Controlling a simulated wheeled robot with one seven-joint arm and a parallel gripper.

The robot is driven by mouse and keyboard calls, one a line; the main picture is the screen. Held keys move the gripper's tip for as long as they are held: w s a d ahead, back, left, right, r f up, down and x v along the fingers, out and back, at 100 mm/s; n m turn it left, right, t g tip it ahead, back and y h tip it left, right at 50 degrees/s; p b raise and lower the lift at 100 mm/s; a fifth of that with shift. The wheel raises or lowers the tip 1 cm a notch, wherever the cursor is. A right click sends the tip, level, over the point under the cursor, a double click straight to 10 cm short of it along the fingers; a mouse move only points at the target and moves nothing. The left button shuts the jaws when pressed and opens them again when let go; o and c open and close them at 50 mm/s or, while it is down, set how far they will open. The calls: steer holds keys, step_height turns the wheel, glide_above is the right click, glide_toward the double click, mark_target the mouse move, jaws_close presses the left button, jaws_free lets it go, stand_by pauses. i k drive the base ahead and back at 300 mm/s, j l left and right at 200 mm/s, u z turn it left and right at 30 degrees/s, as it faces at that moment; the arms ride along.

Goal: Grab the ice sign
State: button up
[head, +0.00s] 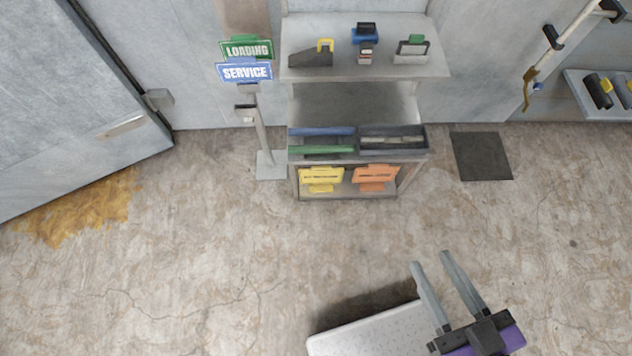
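A yellow sign (321,178) and an orange sign (375,178) stand side by side on the bottom shelf of a grey shelf unit (365,72). Their lettering is too small to read, so I cannot tell which is the ice sign. My gripper (431,259) is at the lower right, above the floor. Its two grey fingers are apart with nothing between them. It is well in front of the shelf unit and to its right, touching no sign.
Green LOADING (246,50) and blue SERVICE (244,71) signs are on a post (262,140) left of the unit. A dark mat (481,156) lies right. A yellow-brown stain (75,210) marks the floor near the door (60,100). The floor before the unit is clear.

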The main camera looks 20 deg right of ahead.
mark_target(319, 179)
steer(key=i+j+u, duration=0.25)
steer(key=i+j, duration=0.15)
steer(key=i+j+u, duration=0.3)
steer(key=i, duration=0.3)
steer(key=i+l, duration=0.25)
steer(key=i, duration=0.1)
